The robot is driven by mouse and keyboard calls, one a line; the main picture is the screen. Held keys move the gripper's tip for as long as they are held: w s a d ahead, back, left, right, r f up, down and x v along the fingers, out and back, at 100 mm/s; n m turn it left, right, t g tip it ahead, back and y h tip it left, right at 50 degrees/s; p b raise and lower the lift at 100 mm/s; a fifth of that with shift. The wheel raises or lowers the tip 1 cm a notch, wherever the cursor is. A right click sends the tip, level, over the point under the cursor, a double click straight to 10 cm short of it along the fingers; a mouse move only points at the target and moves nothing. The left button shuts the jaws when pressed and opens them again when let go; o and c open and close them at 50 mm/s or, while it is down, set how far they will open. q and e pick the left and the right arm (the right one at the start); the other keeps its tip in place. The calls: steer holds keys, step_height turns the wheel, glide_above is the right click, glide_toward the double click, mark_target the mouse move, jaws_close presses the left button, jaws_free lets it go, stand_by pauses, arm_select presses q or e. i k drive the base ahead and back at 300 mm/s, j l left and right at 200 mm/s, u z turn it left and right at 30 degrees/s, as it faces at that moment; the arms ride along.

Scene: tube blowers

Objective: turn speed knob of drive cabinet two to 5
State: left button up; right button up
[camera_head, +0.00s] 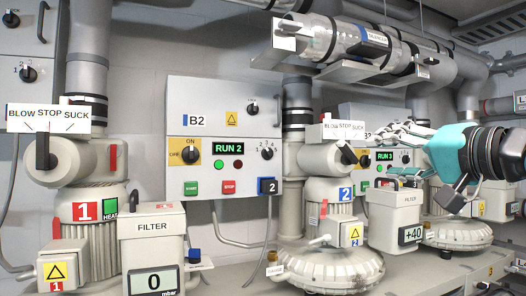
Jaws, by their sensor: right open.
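Drive cabinet two (224,95) is the pale grey box marked B2, left of centre on the wall. Its speed knob (267,154) is the small black knob at the right of its face, with a few small numerals around it. Its exact pointer position is too small to read. The green display (228,148) reads RUN 2. My right gripper (385,133) is open and empty, well to the right of the knob and apart from it, in front of the cabinet that shows RUN 3. My left gripper is not in view.
A blow-stop-suck valve (340,157) stands between the cabinet and my gripper. Blowers and filter boxes fill the front.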

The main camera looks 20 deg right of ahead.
mark_target(267, 153)
steer(key=i+j, duration=0.1)
steer(key=i, duration=0.45)
steer(key=i+j, duration=0.15)
steer(key=i, duration=0.4)
